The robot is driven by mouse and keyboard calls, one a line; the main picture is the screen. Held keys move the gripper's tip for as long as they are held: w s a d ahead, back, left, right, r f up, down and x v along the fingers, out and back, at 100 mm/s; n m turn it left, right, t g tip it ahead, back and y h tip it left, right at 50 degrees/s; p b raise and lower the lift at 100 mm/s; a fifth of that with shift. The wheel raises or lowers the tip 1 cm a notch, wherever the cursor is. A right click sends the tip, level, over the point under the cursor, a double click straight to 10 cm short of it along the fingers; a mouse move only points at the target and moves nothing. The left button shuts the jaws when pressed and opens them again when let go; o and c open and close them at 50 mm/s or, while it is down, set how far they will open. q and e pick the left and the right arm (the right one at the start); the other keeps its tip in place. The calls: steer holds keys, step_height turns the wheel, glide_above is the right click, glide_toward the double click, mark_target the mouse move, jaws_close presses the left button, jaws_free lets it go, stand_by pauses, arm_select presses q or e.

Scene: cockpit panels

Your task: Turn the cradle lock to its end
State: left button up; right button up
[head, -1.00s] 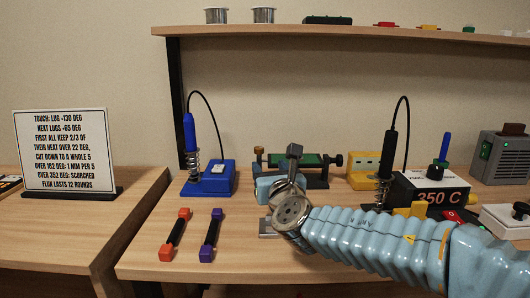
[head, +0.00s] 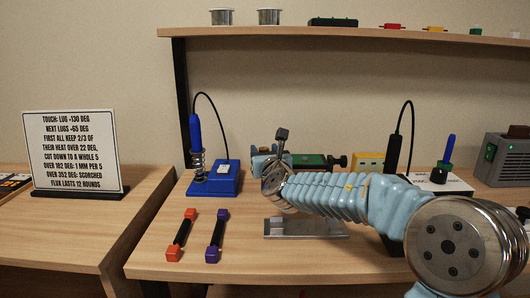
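The cradle with a green board (head: 310,160) stands at the back of the bench, partly hidden by my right arm. A black knob (head: 339,162) is at its right end; I cannot tell whether it is the cradle lock. My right arm comes in from the right, and its dark, narrow gripper (head: 282,137) points up at the cradle's left part. The fingers overlap in this view, so opening and contact are unclear. My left gripper is not in view.
A blue soldering station (head: 215,182) is left of the cradle. Two tools with orange (head: 173,254) and purple (head: 212,254) ends lie in front. A metal plate (head: 290,228) lies under my arm. A sign (head: 75,150) stands left.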

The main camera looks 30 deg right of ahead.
jaws_close()
steer(key=shift+a+m+h, duration=0.1)
steer(key=shift+m+h, duration=0.3)
steer(key=shift+h, duration=0.2)
steer(key=shift+w+a+m+g+h, duration=0.15)
steer(key=shift+m+g+h, duration=0.45)
steer(key=shift+h, duration=0.3)
steer(key=shift+w+a+m+g+h+p, duration=0.15)
steer(key=shift+m+g+h+p, duration=0.55)
steer(key=shift+m+g+h, duration=1.6)
steer(key=shift+h, duration=0.4)
steer(key=shift+o, duration=0.8)
jaws_free()
